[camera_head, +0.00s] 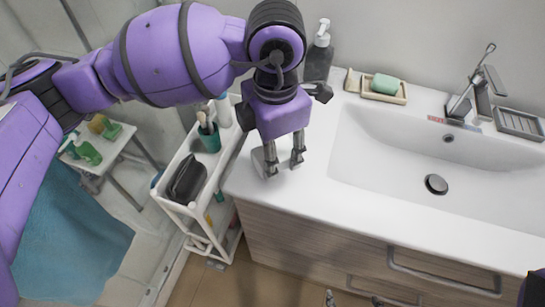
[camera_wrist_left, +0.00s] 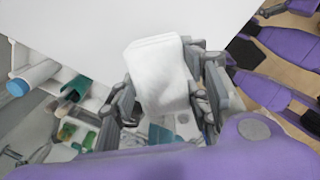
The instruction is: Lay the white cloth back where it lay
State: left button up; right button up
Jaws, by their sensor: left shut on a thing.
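The white cloth (camera_wrist_left: 160,75) is a small folded piece that shows between the fingers of my left gripper (camera_wrist_left: 163,98) in the left wrist view. The left gripper is shut on it, with the white countertop behind it. In the head view my left gripper (camera_head: 278,166) points down over the left end of the countertop (camera_head: 310,190). The cloth is hard to tell from the white counter there. Two grey fingertips of my right gripper (camera_head: 354,299) show apart at the bottom edge of the head view, low in front of the cabinet; the rest is cut off.
A sink basin (camera_head: 400,165) fills the right of the counter. A dark soap bottle (camera_head: 318,62) and a soap dish (camera_head: 384,96) with green soap stand at the back. A white cart (camera_head: 176,207) holding a black pouch (camera_head: 187,178) and a green cup (camera_head: 209,139) stands left.

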pick_arm(q)
jog(key=shift+w+a+f, duration=0.15)
jog(key=shift+w+f, duration=0.05)
jog(key=shift+f, duration=0.1)
jog(key=shift+w+a+f, duration=0.1)
jog(key=shift+w+f, duration=0.05)
jog(key=shift+f, duration=1.55)
jog(key=shift+f, duration=0.1)
jog(key=o, duration=1)
jog(key=shift+r, duration=0.3)
notch_tip(320, 180, up, 12)
jog(key=shift+f, duration=0.15)
